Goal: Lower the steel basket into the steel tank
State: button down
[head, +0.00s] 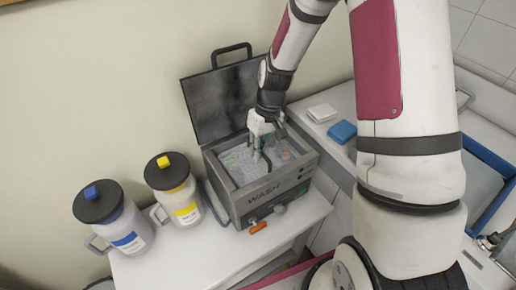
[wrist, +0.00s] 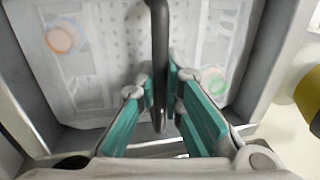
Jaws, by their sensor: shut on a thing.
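The steel tank (head: 212,164) is a grey box marked WASH with its dark lid (head: 219,101) raised at the back. The steel basket (head: 236,172) sits within the tank's opening, its perforated floor (wrist: 118,30) showing in the wrist view. Small items with orange and green rings lie in it. My gripper (head: 264,147) is over the tank, and its teal-padded fingers (wrist: 158,95) are shut on the basket's dark handle (wrist: 159,45). Whether the basket touches the tank bottom is hidden.
A yellow-labelled jug (head: 185,211) and a blue-labelled jug (head: 128,238) stand left of the tank on the white bench (head: 170,268). A white cloth (head: 322,112) and a blue cloth (head: 342,131) lie to the right. The wall is close behind the lid.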

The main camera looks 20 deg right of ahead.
jog(key=shift+f, duration=0.6)
jog(key=shift+f+b, duration=0.1)
jog(key=shift+b, duration=0.2)
jog(key=c, duration=1.6)
grip_release()
jog(key=shift+c, duration=0.2)
notch_tip(320, 180, up, 12)
jog(key=d, duration=0.2)
jog(key=shift+w+f, duration=0.15)
jog(key=shift+w, duration=0.1)
jog(key=s+a+r+t+h, duration=0.1)
jog(key=s+r+t+h, duration=0.1)
jog(key=s+r, duration=0.95)
jog(key=s+r+m+t, duration=0.2)
jog(key=s+r, duration=0.4)
jog(key=s, duration=0.4)
jog(key=shift+s+a+r+t, duration=0.2)
jog(key=shift+s+a+t, duration=0.15)
jog(key=shift+t, duration=0.35)
